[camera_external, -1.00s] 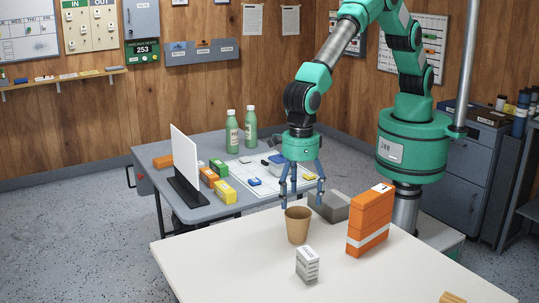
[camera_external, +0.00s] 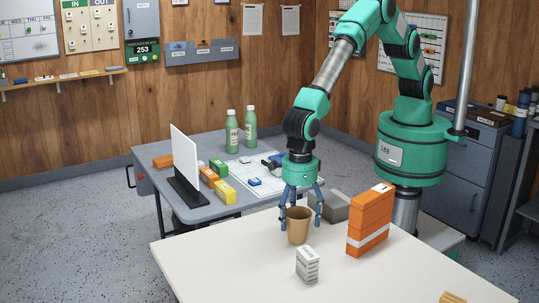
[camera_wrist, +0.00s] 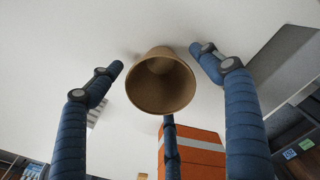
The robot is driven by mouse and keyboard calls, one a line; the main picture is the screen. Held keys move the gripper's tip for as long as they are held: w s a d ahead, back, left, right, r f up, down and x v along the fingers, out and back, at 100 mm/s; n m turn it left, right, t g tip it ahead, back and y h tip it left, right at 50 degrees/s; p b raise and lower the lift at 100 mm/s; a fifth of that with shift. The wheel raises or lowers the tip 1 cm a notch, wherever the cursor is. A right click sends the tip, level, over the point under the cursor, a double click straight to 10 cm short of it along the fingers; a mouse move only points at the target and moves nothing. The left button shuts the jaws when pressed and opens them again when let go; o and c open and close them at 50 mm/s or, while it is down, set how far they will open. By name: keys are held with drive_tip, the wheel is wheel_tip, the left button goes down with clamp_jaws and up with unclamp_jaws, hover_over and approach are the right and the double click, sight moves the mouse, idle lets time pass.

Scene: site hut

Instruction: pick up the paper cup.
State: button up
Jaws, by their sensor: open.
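The brown paper cup (camera_external: 298,226) stands upright on the white table in the external view. In the wrist view the cup (camera_wrist: 161,84) shows its open mouth between my fingers. My gripper (camera_external: 300,222) has blue fingers and is open, pointing down. Its fingers are spread around the cup, with visible gaps between the cup and the two side fingers in the wrist view. A third finger shows below the cup there; I cannot tell whether it touches the cup.
On the white table (camera_external: 220,248), a tall orange box (camera_external: 370,222) stands right of the cup, a small white box (camera_external: 307,264) in front, and a grey block (camera_external: 336,207) behind. The table's left front is clear. A grey desk (camera_external: 150,172) with bottles stands behind.

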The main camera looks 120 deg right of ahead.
sight(297, 231)
drive_tip(key=shift+f+b, duration=0.8)
drive_tip(key=shift+f, duration=1.75)
drive_tip(key=c, duration=0.9)
